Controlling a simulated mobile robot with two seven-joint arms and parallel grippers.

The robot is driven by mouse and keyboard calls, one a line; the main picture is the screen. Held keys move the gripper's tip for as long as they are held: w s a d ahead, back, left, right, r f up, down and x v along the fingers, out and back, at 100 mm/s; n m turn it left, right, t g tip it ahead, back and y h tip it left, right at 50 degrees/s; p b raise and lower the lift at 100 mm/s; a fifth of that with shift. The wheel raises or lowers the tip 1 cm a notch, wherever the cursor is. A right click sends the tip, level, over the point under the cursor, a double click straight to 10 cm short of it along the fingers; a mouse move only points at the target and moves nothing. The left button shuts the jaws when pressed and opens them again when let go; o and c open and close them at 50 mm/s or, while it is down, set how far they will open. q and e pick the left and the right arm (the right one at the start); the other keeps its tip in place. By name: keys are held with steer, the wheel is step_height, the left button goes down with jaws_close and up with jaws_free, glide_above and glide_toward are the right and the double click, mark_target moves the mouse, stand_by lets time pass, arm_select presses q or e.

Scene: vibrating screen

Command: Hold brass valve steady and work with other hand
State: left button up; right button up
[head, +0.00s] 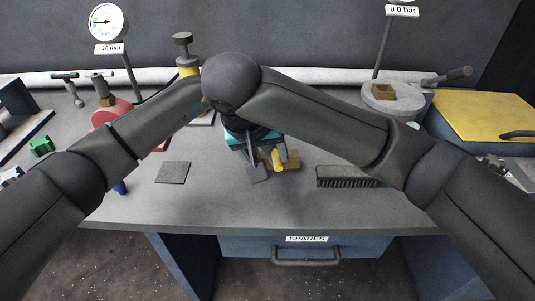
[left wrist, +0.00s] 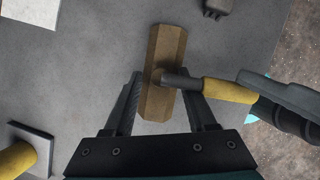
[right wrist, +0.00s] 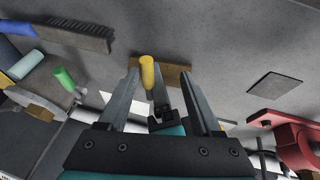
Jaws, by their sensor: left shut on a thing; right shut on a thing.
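The brass valve (left wrist: 163,60) is a long faceted bar with a dark stem and a yellow handle (left wrist: 228,90) sticking out sideways. In the left wrist view it lies between the fingers of my left gripper (left wrist: 162,85), which is shut on its body. My right gripper (right wrist: 158,76) is shut on the yellow handle (right wrist: 147,72); the valve body (right wrist: 175,76) shows behind it. In the head view the valve (head: 292,160) and handle (head: 277,160) show beside my right gripper (head: 265,162); my left gripper is mostly hidden there by my arms.
A brush (head: 345,178) lies to the right and a flat grey pad (head: 173,172) to the left. A red part (head: 112,114) stands farther left. A grey round fixture (head: 385,103) and a yellow-topped box (head: 485,115) stand at right. The front bench strip is clear above the drawer (head: 307,248).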

steer(key=shift+a+r, duration=0.1)
steer(key=shift+a, duration=0.1)
steer(key=v, duration=1.1)
steer(key=shift+s+d+r, duration=0.2)
steer(key=shift+r, duration=0.15)
steer(key=shift+c, duration=0.2)
